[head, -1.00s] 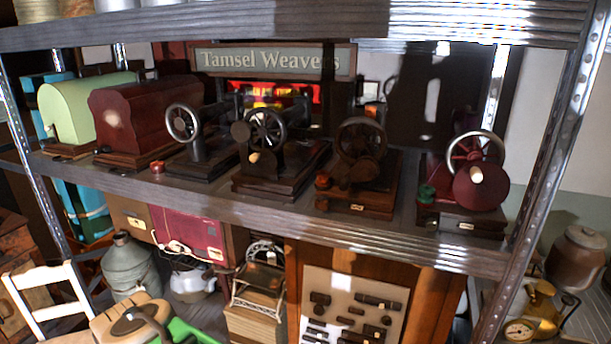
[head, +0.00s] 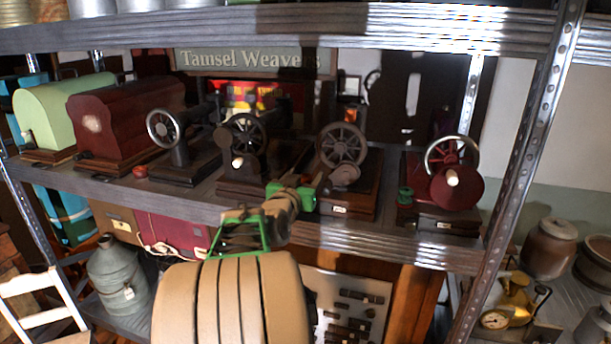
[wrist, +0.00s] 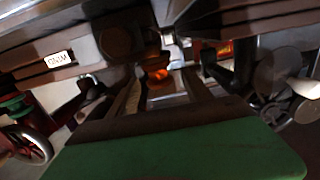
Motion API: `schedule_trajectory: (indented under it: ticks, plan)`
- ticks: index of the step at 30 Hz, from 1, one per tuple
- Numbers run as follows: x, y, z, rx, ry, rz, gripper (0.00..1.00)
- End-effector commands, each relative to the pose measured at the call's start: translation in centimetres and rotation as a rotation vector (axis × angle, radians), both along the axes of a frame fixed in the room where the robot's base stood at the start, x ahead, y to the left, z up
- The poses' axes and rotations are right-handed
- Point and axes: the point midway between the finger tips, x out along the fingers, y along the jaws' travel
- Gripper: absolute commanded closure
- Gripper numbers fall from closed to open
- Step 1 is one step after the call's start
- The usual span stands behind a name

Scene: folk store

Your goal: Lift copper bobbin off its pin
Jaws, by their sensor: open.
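The copper bobbin (wrist: 160,74) shows as a small orange-copper shape in the middle of the wrist view, beyond and between my fingers. Its pin cannot be made out. In the head view the bobbin is hidden behind my gripper (head: 308,190), which is at the left front corner of the dark wheeled machine (head: 343,148). My gripper (wrist: 160,88) is open, and its fingers point at the bobbin. Whether they reach around it cannot be told.
A red machine with a green bobbin (head: 405,195) stands to the right, and another dark wheeled machine (head: 245,140) to the left. A red bobbin (head: 140,171) sits further left. The shelf's front edge (head: 360,238) runs beneath, with a metal post (head: 515,180) at right.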

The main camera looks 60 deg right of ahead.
Motion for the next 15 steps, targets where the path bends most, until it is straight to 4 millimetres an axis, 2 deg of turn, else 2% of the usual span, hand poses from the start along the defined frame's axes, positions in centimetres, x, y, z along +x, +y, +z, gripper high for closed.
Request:
schedule_trajectory:
  ticks: [3, 8, 15]
  plan:
    - [0.19, -0.96, 0.0, 0.0, 0.0, 0.002, 0.42]
    - [0.23, -0.94, -0.1, -0.001, 0.0, 0.003, 0.42]
    - [0.23, -0.91, -0.1, 0.0, 0.0, 0.003, 0.6]
